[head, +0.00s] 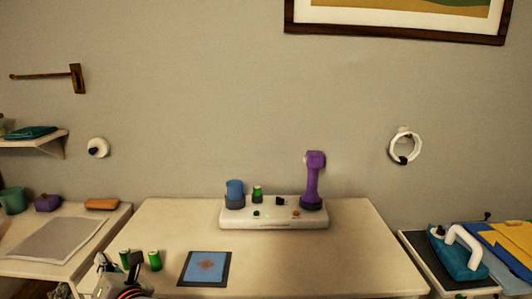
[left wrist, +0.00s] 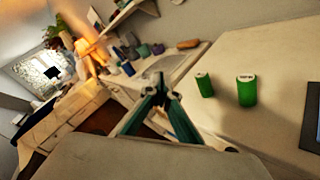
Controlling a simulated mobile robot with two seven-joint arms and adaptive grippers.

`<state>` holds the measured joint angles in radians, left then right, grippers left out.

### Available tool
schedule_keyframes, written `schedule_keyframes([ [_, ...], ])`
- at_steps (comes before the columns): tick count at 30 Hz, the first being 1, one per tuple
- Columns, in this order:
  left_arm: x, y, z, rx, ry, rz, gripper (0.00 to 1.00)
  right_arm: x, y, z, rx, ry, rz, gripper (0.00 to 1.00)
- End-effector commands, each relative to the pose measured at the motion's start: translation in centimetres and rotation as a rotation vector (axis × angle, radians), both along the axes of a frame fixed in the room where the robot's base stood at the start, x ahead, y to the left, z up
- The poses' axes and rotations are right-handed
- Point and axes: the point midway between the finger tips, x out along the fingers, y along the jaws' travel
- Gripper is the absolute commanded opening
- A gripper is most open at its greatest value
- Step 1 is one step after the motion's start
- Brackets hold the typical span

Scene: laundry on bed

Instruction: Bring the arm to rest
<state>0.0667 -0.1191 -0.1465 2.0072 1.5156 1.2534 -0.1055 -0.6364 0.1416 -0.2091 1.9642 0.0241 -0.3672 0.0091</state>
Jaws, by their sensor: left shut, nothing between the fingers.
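My left gripper (head: 120,267) is low at the left front edge of the middle table (head: 330,240) in the head view, partly cut off by the frame. In the left wrist view its fingers (left wrist: 160,92) come together at the tips with nothing between them. Two green cylinders stand on the table close by: one (head: 155,260) is clear in the head view, the other (head: 125,259) is partly behind the gripper. Both also show in the left wrist view, the nearer one (left wrist: 246,90) and the farther one (left wrist: 205,85), apart from the fingers. My right gripper is not in view.
A dark-edged blue mat (head: 205,268) lies right of the cylinders. A white base (head: 274,213) behind it holds a blue cup (head: 235,193) and a purple tool (head: 313,180). A side table (head: 100,225) stands left; a blue iron-like object (head: 458,254) sits right. The middle table's right half is clear.

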Motion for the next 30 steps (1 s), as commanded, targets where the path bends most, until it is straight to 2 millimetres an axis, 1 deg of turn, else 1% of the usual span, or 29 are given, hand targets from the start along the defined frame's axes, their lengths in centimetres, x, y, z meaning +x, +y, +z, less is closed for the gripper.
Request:
schedule_keyframes([
  [1, -1.0, 0.1, 0.6, 0.183, 0.035, -0.016, 0.00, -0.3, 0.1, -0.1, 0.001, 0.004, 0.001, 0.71],
  [2, -1.3, -0.2, 1.2, 0.294, 0.053, -0.031, 0.00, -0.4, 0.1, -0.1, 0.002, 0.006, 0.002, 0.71],
  [3, -1.8, -1.0, 1.9, 0.442, 0.081, -0.054, 0.00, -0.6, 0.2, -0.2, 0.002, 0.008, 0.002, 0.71],
  [4, -2.0, -1.8, 2.2, 0.551, 0.105, -0.078, 0.00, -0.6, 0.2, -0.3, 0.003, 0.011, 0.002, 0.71],
  [5, -2.3, -2.9, 2.3, 0.661, 0.132, -0.105, 0.00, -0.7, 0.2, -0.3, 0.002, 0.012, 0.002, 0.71],
  [6, -2.5, -4.5, 2.1, 0.806, 0.171, -0.146, 0.00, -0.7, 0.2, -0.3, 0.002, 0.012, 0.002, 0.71],
  [8, -2.9, -7.4, 1.1, 1.021, 0.236, -0.219, 0.00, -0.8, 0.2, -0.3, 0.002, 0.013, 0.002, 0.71],
  [9, -3.2, -9.5, -0.1, 1.161, 0.282, -0.276, 0.00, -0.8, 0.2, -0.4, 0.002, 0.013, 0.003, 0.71],
  [11, -3.9, -12.5, -2.7, 1.366, 0.357, -0.369, 0.00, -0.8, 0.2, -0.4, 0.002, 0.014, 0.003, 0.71],
  [12, -4.5, -14.3, -4.7, 1.487, 0.406, -0.431, 0.00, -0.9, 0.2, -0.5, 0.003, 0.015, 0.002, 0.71],
  [14, -5.7, -16.6, -7.9, 1.653, 0.477, -0.524, 0.00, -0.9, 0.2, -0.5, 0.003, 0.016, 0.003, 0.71],
  [15, -6.5, -17.9, -10.2, 1.753, 0.523, -0.585, 0.00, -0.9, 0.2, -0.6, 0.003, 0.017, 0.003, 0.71],
  [17, -8.1, -19.4, -13.7, 1.894, 0.592, -0.677, 0.00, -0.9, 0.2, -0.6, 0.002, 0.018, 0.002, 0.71],
  [18, -9.3, -20.1, -16.2, 1.982, 0.638, -0.739, 0.00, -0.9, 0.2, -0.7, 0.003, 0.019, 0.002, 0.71],
  [20, -11.3, -20.8, -19.7, 2.105, 0.705, -0.830, 0.00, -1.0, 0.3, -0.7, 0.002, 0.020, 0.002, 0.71],
  [21, -12.7, -21.0, -21.9, 2.182, 0.750, -0.889, 0.00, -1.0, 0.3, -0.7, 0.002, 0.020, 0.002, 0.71],
  [24, -16.1, -20.9, -26.6, 2.344, 0.850, -1.021, 0.00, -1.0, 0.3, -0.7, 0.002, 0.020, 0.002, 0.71],
  [27, -18.9, -20.3, -30.0, 2.462, 0.929, -1.123, 0.00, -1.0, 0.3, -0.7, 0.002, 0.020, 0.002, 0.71],
  [30, -20.7, -19.6, -31.9, 2.534, 0.982, -1.186, 0.00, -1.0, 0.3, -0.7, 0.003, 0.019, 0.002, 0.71],
])
